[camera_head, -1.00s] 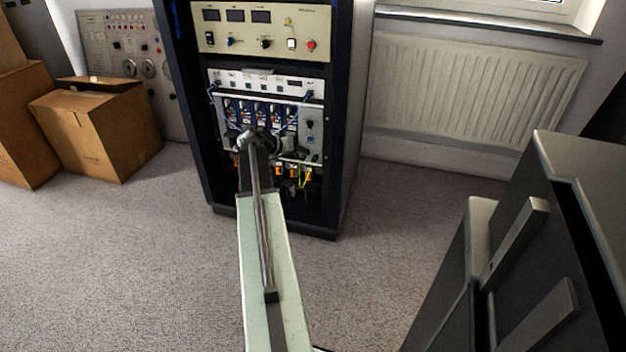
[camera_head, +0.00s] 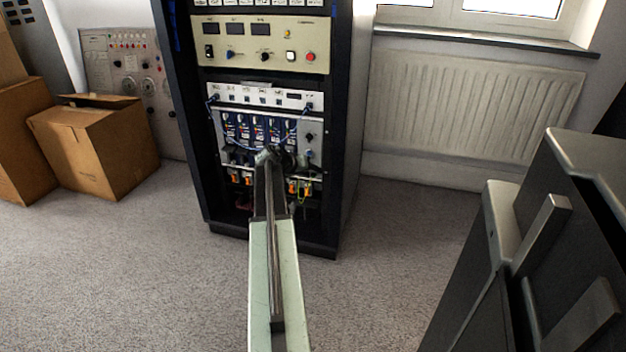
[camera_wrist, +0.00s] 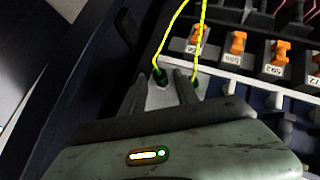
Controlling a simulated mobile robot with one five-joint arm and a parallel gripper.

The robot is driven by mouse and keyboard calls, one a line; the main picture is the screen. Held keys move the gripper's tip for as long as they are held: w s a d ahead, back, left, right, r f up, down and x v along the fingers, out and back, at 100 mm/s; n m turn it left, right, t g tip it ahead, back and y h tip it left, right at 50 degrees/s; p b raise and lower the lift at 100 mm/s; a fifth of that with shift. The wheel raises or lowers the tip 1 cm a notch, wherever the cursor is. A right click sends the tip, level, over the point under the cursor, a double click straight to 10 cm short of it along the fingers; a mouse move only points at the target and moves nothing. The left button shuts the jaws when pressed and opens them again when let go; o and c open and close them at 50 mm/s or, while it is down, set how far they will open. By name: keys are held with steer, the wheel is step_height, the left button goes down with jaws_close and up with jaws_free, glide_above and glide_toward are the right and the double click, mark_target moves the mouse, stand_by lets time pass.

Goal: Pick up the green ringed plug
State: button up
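In the wrist view a green ringed plug (camera_wrist: 159,77) on a yellow-green wire sits at a pale metal plate. My gripper (camera_wrist: 162,78) reaches towards it with its two dark fingers spread, one on each side of the plug. Whether the fingers touch it cannot be told. A second plug (camera_wrist: 196,80) on a similar wire stands just right of the right finger, partly hidden. In the head view my gripper (camera_head: 268,156) is at the lower front of the equipment rack (camera_head: 345,150); the plug cannot be made out there.
Orange connectors with number labels (camera_wrist: 233,45) stand in a row to the right in the wrist view. The rack's dark side frame lies left. Cardboard boxes (camera_head: 95,150) stand left, a radiator (camera_head: 470,105) behind right, and a dark cabinet (camera_head: 560,240) at front right. Carpet is clear between.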

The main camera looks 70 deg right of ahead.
steer(key=shift+w, duration=0.1)
jaws_close()
step_height(320, 180, up, 5)
steer(key=p, duration=0.4)
steer(key=shift+f+p, duration=0.1)
steer(key=shift+p, duration=0.2)
steer(key=w+a, duration=0.3)
steer(key=a, duration=1.2)
steer(key=shift+a, duration=0.4)
steer(key=shift+w, duration=0.1)
steer(key=o, duration=0.8)
jaws_free()
